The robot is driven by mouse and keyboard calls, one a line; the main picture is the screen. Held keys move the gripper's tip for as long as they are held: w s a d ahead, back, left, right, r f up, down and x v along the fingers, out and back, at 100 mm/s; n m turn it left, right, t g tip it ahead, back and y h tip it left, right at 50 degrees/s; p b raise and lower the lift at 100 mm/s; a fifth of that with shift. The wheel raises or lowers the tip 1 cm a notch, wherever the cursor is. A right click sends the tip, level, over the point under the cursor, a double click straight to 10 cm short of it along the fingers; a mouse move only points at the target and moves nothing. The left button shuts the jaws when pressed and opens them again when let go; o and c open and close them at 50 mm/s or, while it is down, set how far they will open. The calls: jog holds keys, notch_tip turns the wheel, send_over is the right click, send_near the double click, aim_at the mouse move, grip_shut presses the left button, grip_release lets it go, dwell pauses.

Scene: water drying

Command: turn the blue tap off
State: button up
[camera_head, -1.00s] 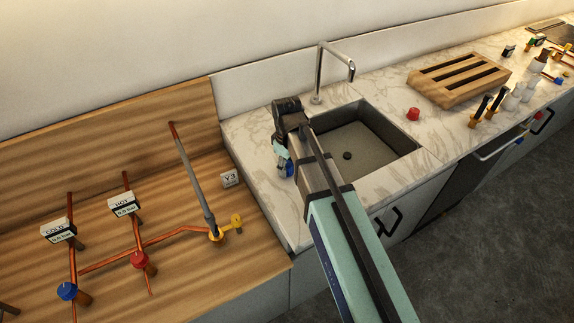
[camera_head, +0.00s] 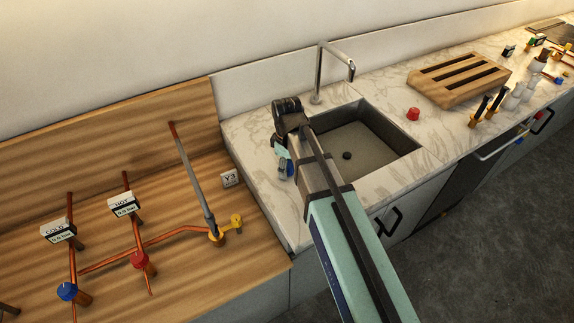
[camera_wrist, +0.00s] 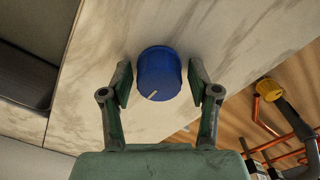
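A round blue tap knob (camera_wrist: 158,73) with a pale mark on its rim stands on the marble counter in the wrist view. My gripper (camera_wrist: 160,75) is open, one finger on each side of the knob. Narrow gaps show between the fingers and the knob. In the head view my gripper (camera_head: 284,163) is over the counter left of the sink and mostly hides this knob. Another blue knob (camera_head: 67,291) sits on the pipe labelled COLD, on the wooden board at far left, away from my gripper.
The sink (camera_head: 372,145) with its tall spout (camera_head: 319,72) is right of my gripper. Left are copper pipes, a red knob (camera_head: 139,259) and a yellow valve (camera_head: 217,234). A red knob (camera_head: 413,114) and wooden rack (camera_head: 458,80) lie farther right.

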jog(key=shift+r, duration=0.1)
notch_tip(320, 180, up, 12)
dwell(0.8)
dwell(0.3)
